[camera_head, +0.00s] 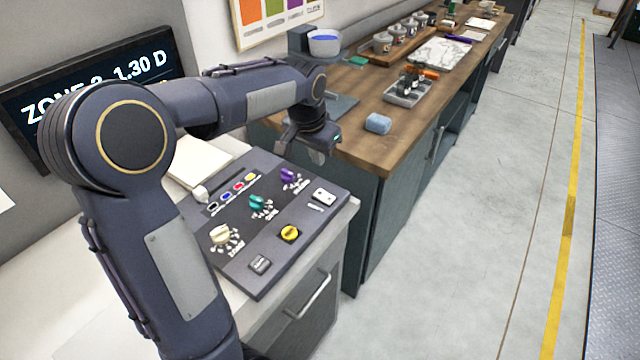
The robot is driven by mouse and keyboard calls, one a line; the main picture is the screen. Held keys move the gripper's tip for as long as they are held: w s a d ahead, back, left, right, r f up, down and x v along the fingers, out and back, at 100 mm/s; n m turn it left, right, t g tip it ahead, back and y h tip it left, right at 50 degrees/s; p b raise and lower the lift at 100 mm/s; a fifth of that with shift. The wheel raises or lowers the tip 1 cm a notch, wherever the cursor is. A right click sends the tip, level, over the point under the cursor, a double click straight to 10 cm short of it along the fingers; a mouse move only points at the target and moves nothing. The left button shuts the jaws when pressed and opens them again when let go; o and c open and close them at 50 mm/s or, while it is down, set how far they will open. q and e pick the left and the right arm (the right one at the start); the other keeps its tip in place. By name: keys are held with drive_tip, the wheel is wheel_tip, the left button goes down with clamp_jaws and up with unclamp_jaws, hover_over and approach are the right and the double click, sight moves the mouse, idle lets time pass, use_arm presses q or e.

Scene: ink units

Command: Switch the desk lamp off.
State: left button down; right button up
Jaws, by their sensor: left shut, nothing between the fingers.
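I cannot make out a desk lamp in this view. A dark control panel (273,222) lies on the pale cabinet at lower middle. My left gripper (302,154) is shut and empty, held above the panel's far end near the wooden bench. My right gripper is out of view.
A wall display (150,62) stands behind my left arm. The floor (470,250) on the right is clear.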

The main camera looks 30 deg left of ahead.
sight(321, 193)
use_arm(q)
drive_tip(key=x, duration=0.4)
drive_tip(key=p+x, duration=0.1)
drive_tip(key=x, duration=0.2)
drive_tip(key=s+x, duration=0.1)
drive_tip(key=x, duration=0.3)
drive_tip(key=shift+a+f+p, duration=0.2)
drive_tip(key=shift+f+p, duration=0.1)
drive_tip(key=shift+f, duration=0.25)
drive_tip(key=shift+w+a+f+b, duration=0.1)
drive_tip(key=shift+a+f+b, duration=0.05)
drive_tip(key=shift+f+b, duration=0.4)
drive_tip(key=shift+r, duration=0.3)
